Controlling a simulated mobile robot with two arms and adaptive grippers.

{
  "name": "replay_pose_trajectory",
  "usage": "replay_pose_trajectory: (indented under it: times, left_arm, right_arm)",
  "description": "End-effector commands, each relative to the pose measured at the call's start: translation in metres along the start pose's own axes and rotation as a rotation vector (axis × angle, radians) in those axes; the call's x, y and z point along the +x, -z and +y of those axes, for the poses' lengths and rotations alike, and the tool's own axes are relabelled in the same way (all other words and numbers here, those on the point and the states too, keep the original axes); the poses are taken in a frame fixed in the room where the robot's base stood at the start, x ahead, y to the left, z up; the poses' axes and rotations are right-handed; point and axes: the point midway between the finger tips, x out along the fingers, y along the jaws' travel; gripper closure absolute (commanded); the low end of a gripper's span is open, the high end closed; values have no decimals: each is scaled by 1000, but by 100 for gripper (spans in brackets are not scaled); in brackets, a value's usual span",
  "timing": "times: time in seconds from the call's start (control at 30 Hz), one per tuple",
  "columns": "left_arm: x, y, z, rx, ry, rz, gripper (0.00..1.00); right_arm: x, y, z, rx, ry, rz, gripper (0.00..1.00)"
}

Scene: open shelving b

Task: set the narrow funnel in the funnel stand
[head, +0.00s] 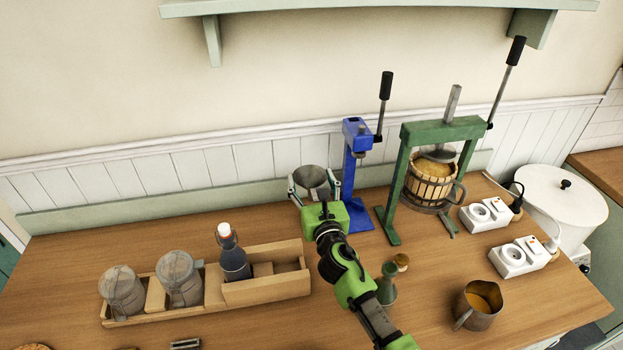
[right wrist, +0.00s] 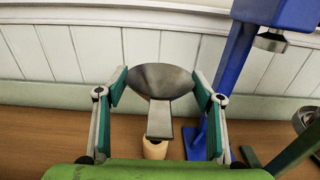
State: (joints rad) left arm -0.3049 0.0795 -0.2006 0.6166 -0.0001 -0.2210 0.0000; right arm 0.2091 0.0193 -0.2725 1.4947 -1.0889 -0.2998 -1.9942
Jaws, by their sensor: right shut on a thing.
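My right gripper (head: 314,186) is shut on a grey metal funnel (head: 312,176), above the back of the wooden table. In the right wrist view the funnel (right wrist: 160,80) sits between the two fingers (right wrist: 160,100), wide mouth up, its flat-looking grey spout pointing down. A small pale, cream-coloured piece (right wrist: 154,149) shows just below the spout; I cannot tell whether they touch or whether it is part of the funnel stand. No funnel stand can be made out clearly in the head view; my gripper and arm hide the spot below the funnel. My left gripper is not in view.
A blue lever press (head: 355,170) stands close right of the funnel, with a green fruit press (head: 443,131) beyond. A wooden rack (head: 268,291) with jars and a bottle is front left. A green bottle (head: 387,291) and metal jug (head: 478,309) stand right of my arm.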

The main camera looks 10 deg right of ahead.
Motion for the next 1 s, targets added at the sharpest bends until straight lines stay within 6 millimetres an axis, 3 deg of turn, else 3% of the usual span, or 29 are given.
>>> replay_pose_trajectory:
  times: [0.1,0.2,0.53,0.8,1.0]
  left_arm:
    - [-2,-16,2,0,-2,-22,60]
    - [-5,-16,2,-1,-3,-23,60]
    - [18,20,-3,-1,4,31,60]
    - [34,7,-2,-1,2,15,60]
    - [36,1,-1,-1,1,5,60]
  right_arm:
    - [0,-1,0,-1,0,0,68]
    - [-1,-2,-1,-1,-1,2,68]
    - [-1,22,0,2,-1,2,68]
    - [0,39,0,0,-1,2,68]
    - [0,41,0,1,-1,2,68]
